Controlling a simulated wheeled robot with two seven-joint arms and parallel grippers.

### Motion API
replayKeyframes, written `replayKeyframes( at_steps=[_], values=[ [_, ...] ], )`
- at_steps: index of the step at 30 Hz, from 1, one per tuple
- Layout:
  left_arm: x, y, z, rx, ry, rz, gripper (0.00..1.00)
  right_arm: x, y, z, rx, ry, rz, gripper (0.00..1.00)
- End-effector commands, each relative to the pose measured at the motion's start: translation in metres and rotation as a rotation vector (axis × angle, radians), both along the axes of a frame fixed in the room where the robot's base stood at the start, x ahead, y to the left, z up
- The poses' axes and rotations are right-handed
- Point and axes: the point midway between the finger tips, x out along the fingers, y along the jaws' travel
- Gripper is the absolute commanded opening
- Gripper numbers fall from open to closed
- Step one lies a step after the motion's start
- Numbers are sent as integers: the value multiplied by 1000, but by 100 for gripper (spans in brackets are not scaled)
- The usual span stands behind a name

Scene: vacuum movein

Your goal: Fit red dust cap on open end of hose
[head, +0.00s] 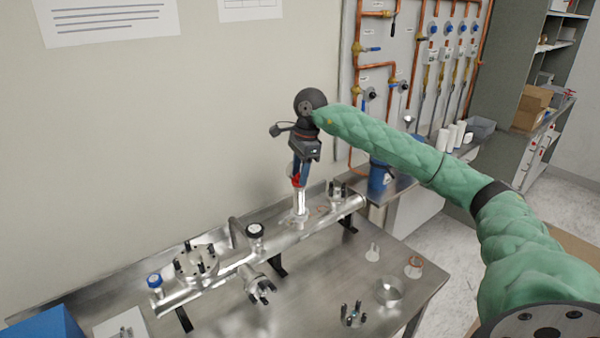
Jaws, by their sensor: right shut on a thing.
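My right arm comes in from the right, and its gripper (299,180) points down above the far part of the bench. It is shut on a small red piece, which looks like the red dust cap (296,181); the fingers partly cover it. Directly below is a shiny upright metal tube (301,203) on the long metal pipe assembly (283,240). I cannot tell whether the cap touches this tube. A short grey curved hose (237,234) rises from the assembly further left; I cannot make out which end is open. My left gripper is not in view.
A blue box (45,325) is at lower left. A blue bucket (379,178) stands behind the bench's right end.

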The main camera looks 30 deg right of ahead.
Motion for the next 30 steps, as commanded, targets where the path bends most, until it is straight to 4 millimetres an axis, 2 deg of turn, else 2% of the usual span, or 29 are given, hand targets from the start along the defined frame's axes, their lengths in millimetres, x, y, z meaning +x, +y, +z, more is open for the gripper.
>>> replayKeyframes(
  at_steps=[30],
  values=[
    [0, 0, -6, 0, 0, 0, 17, 0, 0, -7, 0, 0, 0, 12]
  ],
)
